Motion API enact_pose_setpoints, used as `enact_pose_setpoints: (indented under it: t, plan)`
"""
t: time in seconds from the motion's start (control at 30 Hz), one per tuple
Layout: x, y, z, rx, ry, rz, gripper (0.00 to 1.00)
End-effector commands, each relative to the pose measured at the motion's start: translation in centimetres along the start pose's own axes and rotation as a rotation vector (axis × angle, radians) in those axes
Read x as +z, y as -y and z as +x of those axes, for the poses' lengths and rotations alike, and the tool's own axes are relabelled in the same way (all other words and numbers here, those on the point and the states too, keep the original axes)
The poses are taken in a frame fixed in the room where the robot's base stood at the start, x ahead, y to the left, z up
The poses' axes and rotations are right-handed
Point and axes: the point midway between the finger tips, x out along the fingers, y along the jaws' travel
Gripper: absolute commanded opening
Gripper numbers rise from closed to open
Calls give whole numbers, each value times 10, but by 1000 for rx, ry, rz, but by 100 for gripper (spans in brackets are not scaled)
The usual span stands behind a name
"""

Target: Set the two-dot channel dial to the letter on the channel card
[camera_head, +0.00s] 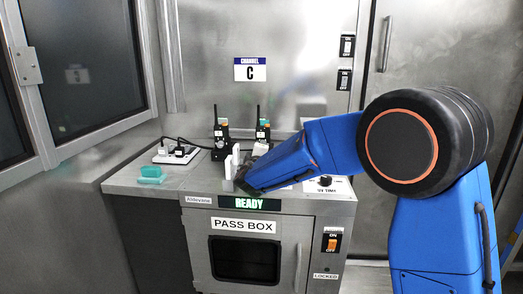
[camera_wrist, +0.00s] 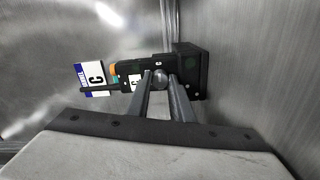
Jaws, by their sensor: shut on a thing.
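The channel card (camera_head: 250,70) on the back wall reads CHANNEL C. It also shows sideways in the wrist view (camera_wrist: 93,79). Two black radios with antennas, a left one (camera_head: 221,138) and a right one (camera_head: 263,132), stand at the back of the counter. In the wrist view one black radio (camera_wrist: 190,71) fills the middle, and a white label (camera_wrist: 135,82) on it reads C. My gripper (camera_wrist: 160,80) is shut on its round dial (camera_wrist: 159,75). I cannot make out any dots, nor which radio this is.
The pass box (camera_head: 245,258) with a READY display (camera_head: 250,204) is under the counter. A teal block (camera_head: 151,172) and a white socket strip (camera_head: 175,154) are at left. A UV TIME knob (camera_head: 325,181) and an ON/OFF switch (camera_head: 332,242) are at right.

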Motion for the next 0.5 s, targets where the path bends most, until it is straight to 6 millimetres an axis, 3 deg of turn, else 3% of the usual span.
enact_pose_setpoints:
  t: [0.03,0.07,0.1,0.5]
  plan:
    - [0,2,0,-2,0,-1,0]
    - [0,2,0,-2,0,-1,27]
    - [0,1,0,-2,0,-1,37]
    - [0,4,0,-6,0,-8,39]
